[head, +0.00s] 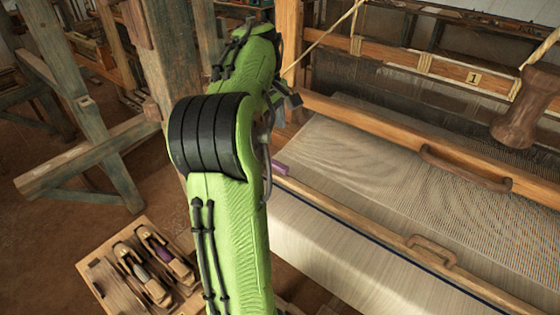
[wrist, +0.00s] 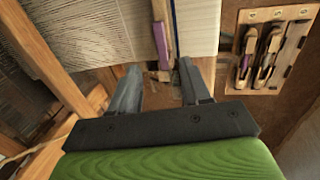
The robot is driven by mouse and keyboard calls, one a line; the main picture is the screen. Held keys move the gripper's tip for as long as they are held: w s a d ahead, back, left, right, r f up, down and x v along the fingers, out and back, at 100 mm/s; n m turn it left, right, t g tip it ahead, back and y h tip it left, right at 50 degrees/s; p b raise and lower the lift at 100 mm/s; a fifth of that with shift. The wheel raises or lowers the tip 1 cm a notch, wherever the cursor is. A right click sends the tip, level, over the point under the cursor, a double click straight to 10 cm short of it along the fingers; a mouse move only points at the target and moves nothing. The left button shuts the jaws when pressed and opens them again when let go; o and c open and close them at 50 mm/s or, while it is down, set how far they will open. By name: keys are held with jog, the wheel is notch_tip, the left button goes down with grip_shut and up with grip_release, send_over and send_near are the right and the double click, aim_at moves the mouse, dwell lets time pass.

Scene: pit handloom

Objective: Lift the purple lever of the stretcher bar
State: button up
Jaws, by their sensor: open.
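The purple lever (head: 280,168) shows in the head view just right of my arm, at the near-left end of the wooden stretcher bar (head: 335,208) on the cloth. In the wrist view the purple lever (wrist: 160,45) lies along the bar (wrist: 159,10), beyond the gap between my fingers. My gripper (wrist: 160,82) is open and empty, with one finger to each side of the lever's line. The lever is not between the fingers. In the head view my arm hides part of the bar's left end, and my gripper (head: 290,101) is only partly visible.
The loom's wooden beam (head: 380,122) and a handle (head: 465,168) lie to the right. A wooden tray (head: 105,285) with shuttles sits at lower left and also shows in the wrist view (wrist: 285,15). Wooden posts (head: 75,90) stand at left.

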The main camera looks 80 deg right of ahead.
aim_at(280, 165)
jog(key=d+f+b, duration=0.1)
jog(key=f, duration=0.3)
jog(key=d+f, duration=0.1)
jog(key=f, duration=0.4)
jog(key=s+f+b, duration=0.1)
jog(key=f, duration=0.3)
jog(key=shift+s+d+f+b, duration=0.1)
jog(key=shift+d+f+b, duration=0.2)
jog(key=shift+d+f, duration=0.1)
jog(key=shift+a, duration=0.1)
jog(key=shift+c, duration=0.2)
grip_shut()
